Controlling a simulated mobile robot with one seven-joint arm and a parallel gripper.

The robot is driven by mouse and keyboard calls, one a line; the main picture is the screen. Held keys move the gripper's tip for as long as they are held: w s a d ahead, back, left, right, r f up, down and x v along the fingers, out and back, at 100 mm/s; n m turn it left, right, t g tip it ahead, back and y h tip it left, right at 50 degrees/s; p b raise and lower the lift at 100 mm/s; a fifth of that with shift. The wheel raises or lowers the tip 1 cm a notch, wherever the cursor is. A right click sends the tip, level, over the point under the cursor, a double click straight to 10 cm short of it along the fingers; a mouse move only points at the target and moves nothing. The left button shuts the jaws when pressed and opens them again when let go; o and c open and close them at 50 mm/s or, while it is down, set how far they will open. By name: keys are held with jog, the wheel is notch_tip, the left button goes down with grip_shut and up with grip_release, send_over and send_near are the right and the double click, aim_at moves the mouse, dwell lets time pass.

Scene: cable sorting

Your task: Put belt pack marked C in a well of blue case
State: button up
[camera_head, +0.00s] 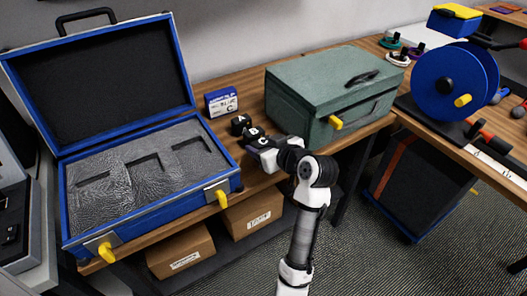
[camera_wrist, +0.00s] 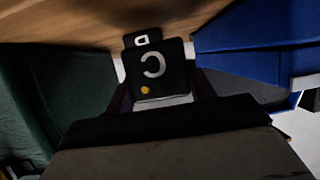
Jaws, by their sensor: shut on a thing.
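The belt pack marked C (camera_wrist: 155,70) is a small black block with a white letter and a yellow dot. My gripper (camera_wrist: 158,88) is shut on it in the wrist view. In the head view my gripper (camera_head: 262,146) is just right of the blue case, by the table's front, with belt pack C (camera_head: 263,140) at its tip. The blue case (camera_head: 155,210) stands open at left, its grey foam holding three wells that look empty. Another black pack with a letter (camera_head: 253,132) is just behind C; it also shows in the wrist view (camera_wrist: 141,40).
A further black pack (camera_head: 239,123) and a blue-and-white box (camera_head: 221,101) stand behind on the wooden table. A green case (camera_head: 325,95) is close at right. The blue case's lid (camera_head: 100,85) stands raised at its back.

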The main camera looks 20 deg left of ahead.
jog(key=shift+f, duration=1.25)
jog(key=shift+f, duration=0.2)
jog(key=o, duration=1.1)
jog(key=shift+c, duration=0.2)
jog(key=b+v, duration=0.2)
jog(key=v, duration=1.1)
jog(key=shift+d+r, duration=0.3)
jog(key=shift+d, duration=0.15)
jog(key=shift+w, duration=0.1)
